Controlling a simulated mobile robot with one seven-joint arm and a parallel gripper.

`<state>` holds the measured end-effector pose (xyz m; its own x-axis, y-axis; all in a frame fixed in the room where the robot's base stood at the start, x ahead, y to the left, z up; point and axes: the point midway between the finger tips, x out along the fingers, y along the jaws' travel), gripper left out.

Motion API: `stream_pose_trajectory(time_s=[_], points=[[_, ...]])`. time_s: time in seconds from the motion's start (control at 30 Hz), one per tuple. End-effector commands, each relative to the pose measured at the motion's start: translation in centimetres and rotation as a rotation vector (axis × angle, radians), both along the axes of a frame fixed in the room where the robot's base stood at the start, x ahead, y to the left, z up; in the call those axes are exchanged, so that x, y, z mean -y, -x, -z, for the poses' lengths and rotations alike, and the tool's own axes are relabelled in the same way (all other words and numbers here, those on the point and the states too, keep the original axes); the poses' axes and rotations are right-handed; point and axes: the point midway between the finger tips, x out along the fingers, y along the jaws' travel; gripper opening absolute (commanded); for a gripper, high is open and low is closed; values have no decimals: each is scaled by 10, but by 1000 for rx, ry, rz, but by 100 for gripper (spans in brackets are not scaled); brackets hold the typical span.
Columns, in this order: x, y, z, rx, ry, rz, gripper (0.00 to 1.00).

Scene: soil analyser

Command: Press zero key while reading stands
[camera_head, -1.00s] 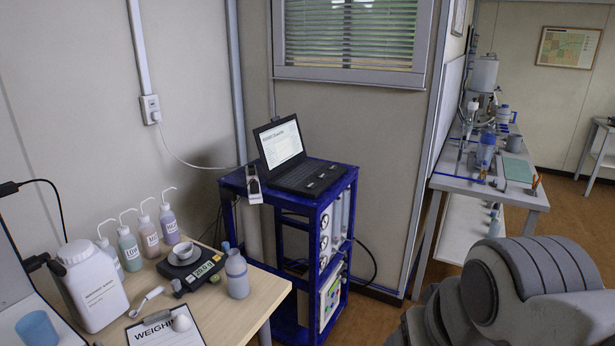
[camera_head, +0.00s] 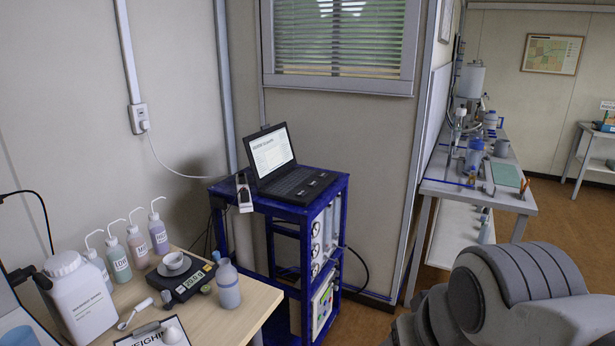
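A small dark weighing scale (camera_head: 187,284) sits on the wooden table at the lower left. My grey arm fills the lower right corner, far from the scale. My gripper is outside the picture.
Wash bottles (camera_head: 137,246), a large white jug (camera_head: 80,300), a grey-blue bottle (camera_head: 228,285), a spoon (camera_head: 135,314) and a clipboard (camera_head: 150,334) crowd the scale. The blue rack (camera_head: 318,205) stands right of the wooden table (camera_head: 255,312). A lab bench (camera_head: 450,190) is further right.

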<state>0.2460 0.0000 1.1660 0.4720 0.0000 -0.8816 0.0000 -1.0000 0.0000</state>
Motion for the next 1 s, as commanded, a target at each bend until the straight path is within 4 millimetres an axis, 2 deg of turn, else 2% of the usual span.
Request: stream_pose_trajectory(time_s=[0.07,0.1,0.43,1.0], points=[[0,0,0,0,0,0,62],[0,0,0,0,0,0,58],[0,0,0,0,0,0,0],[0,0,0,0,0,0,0]])
